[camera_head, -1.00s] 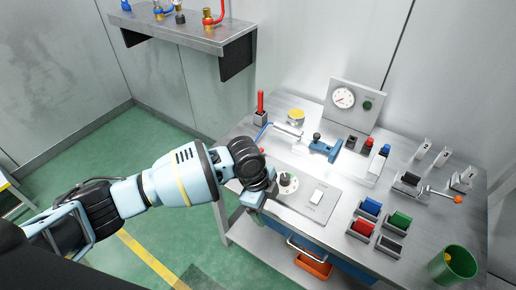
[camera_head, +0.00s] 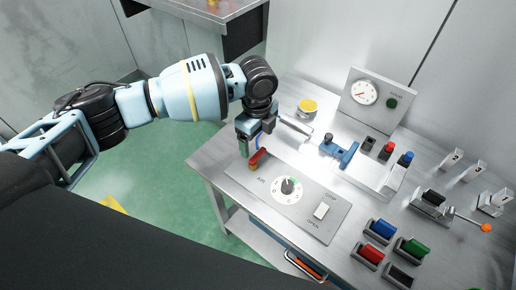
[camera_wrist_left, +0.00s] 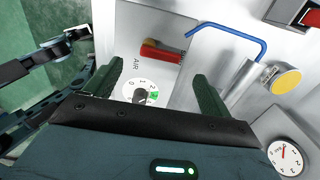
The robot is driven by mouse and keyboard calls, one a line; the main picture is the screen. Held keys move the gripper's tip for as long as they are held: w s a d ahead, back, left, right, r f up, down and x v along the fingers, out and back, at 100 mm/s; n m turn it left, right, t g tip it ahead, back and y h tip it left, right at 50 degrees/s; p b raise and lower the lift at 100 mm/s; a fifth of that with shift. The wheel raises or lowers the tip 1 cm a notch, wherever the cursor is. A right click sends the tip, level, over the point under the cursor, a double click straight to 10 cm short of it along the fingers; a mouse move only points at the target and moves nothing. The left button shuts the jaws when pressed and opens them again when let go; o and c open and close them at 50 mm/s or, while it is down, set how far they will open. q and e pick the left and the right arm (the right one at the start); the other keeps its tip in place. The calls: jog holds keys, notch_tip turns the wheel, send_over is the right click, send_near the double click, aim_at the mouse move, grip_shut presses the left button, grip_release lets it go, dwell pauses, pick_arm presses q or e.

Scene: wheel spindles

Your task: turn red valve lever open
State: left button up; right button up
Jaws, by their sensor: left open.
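The red valve lever (camera_head: 258,158) lies on the grey panel marked AIR, near the bench's left front edge. A bit of brass shows at its base. In the left wrist view the lever (camera_wrist_left: 162,54) shows ahead of the fingers, roughly between their lines. My left gripper (camera_head: 246,146) points down right beside the lever, just left of and behind it in the head view. Its two fingers (camera_wrist_left: 150,86) are apart with nothing between them. I cannot tell whether a finger touches the lever. My right gripper is not in view.
A dial (camera_head: 288,188) and a white switch (camera_head: 322,210) share the panel. A blue hex key (camera_wrist_left: 232,36), a yellow-topped cylinder (camera_head: 308,106) and a blue clamp (camera_head: 340,152) lie behind. A gauge box (camera_head: 376,98) stands at the back. A shelf (camera_head: 222,14) overhangs at upper left.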

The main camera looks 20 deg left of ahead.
aim_at(258, 154)
pick_arm(q)
notch_tip(258, 154, down, 5)
jog(key=shift+f, duration=0.5)
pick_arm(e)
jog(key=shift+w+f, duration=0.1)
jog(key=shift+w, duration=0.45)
pick_arm(q)
jog(key=c, duration=1)
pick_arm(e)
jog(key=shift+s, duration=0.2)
